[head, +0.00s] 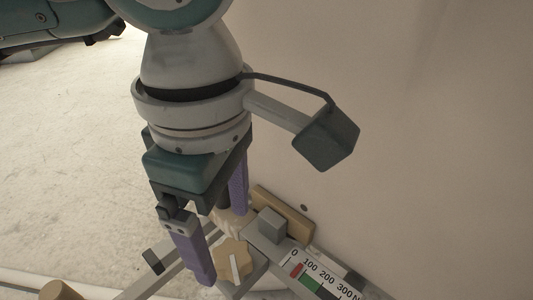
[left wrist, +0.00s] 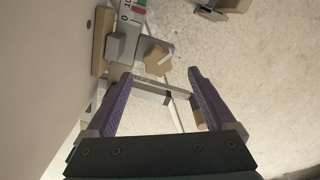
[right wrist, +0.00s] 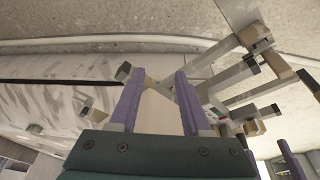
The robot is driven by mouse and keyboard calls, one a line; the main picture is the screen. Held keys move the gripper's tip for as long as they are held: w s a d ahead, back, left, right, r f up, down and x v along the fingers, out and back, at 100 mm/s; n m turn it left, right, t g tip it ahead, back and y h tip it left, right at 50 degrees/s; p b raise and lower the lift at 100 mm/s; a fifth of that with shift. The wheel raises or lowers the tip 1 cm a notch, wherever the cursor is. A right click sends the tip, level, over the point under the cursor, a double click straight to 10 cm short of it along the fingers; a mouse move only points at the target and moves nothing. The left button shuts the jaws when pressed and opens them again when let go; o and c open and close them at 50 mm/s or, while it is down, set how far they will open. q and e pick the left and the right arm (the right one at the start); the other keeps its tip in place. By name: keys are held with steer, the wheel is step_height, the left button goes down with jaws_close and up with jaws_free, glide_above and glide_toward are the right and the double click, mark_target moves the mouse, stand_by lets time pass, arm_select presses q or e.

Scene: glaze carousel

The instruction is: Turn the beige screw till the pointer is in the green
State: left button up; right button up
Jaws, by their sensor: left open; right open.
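The beige screw is a star-shaped knob (head: 227,258) with a pale line on its face. It sits on a grey bar at the bottom of the head view and also shows in the left wrist view (left wrist: 157,58). My left gripper (head: 221,246) is open, its purple fingers pointing down on either side of the knob in the head view; contact cannot be told. A white scale (head: 325,274) marked 0 to 300 N, with red and green bands, lies right of the knob. I cannot make out the pointer. My right gripper (right wrist: 159,72) is open and empty.
A grey block (head: 272,226) and a beige block (head: 284,214) stand close behind the knob. A plain beige wall (head: 430,120) rises at the right. A beige round end (head: 62,290) shows at lower left. Pale floor is open at left.

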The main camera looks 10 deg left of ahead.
mark_target(231, 254)
arm_select(q)
step_height(231, 254, down, 5)
steer(key=shift+r+b, duration=0.15)
steer(key=shift+b, duration=0.5)
steer(key=shift+w, duration=0.1)
steer(key=shift+c, duration=0.4)
steer(key=shift+r, duration=0.1)
steer(key=c, duration=1.3)
steer(key=shift+m+b, duration=0.4)
steer(key=shift+m, duration=0.2)
steer(key=o, duration=1.4)
